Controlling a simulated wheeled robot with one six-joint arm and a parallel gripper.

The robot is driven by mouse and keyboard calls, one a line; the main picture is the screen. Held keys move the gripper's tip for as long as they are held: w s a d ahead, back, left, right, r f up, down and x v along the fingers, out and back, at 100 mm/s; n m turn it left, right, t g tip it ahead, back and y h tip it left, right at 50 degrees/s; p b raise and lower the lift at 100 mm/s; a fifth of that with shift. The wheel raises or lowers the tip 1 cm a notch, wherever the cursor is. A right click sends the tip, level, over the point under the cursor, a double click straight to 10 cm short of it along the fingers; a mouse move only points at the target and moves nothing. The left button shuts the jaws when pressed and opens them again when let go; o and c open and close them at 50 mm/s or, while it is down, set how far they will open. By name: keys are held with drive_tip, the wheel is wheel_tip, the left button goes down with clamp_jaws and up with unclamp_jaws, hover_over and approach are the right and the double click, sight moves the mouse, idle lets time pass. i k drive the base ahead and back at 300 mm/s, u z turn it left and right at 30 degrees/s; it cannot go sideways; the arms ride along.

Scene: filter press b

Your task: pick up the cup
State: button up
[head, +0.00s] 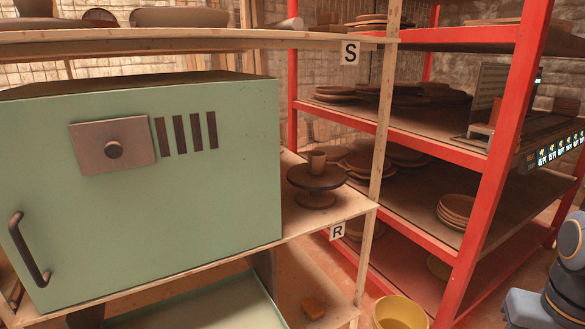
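A small brown cup (317,161) stands upright on a dark round pedestal stand (316,196). The stand is on the wooden shelf marked R (345,205), just right of a green cabinet (215,130). The cup's whole near side shows. Part of my arm shows at the lower right edge, well to the right of the cup and apart from it. My gripper is not in view.
The green cabinet walls off the cup's left side. A wooden post (385,105) and red rack (492,190) with stacked plates (457,211) stand to its right. Another wooden shelf (190,42) is above. A yellow bucket (400,313) stands below.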

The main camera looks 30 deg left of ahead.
sight(316, 158)
drive_tip(key=u, duration=1.05)
drive_tip(key=i, duration=0.15)
drive_tip(key=u, duration=0.05)
